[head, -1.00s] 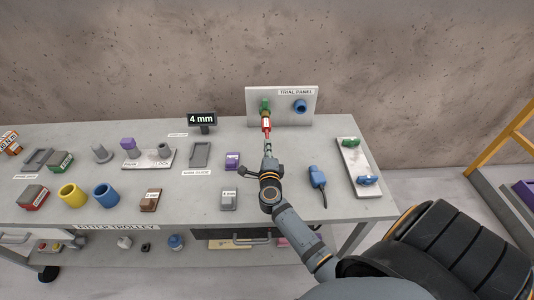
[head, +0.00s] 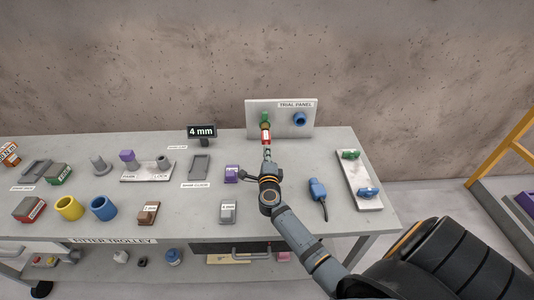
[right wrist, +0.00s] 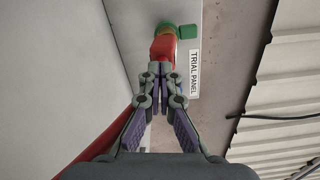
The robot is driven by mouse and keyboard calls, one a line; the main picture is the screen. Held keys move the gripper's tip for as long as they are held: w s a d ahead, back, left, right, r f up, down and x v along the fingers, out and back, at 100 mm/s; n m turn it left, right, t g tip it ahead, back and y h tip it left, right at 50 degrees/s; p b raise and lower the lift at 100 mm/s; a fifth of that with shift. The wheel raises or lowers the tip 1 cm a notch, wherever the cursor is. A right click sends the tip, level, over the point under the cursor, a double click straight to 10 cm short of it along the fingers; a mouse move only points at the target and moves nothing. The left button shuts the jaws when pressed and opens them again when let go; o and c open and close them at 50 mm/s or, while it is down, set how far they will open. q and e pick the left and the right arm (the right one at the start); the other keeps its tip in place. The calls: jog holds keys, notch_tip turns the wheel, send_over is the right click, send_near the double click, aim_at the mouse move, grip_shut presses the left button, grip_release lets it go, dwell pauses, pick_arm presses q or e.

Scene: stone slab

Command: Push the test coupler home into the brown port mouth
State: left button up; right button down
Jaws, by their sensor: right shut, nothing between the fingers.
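The red test coupler (head: 266,138) with a pale label points at the trial panel (head: 281,107). It meets a brown, olive-looking ring (head: 265,126) in front of a green fitting (head: 265,116). The ring (right wrist: 163,32) and coupler (right wrist: 163,48) also show in the right wrist view. I cannot tell whether the coupler is fully seated. My right gripper (head: 267,151) is shut and empty, lined up behind the coupler. In the right wrist view its fingertips (right wrist: 161,70) are at the coupler's rear end; contact is hard to judge. My left gripper is not in view.
A blue port (head: 300,119) is on the panel, right of the green fitting. A purple block (head: 231,174) stands close left of my right gripper. A blue connector (head: 317,189) with a cable lies to the right. A 4 mm display (head: 201,131) stands left of the panel.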

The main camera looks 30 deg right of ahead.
jog(key=shift+w+d, duration=0.15)
jog(key=shift+w, duration=0.1)
jog(key=v, duration=1.5)
jog(key=shift+p, duration=0.45)
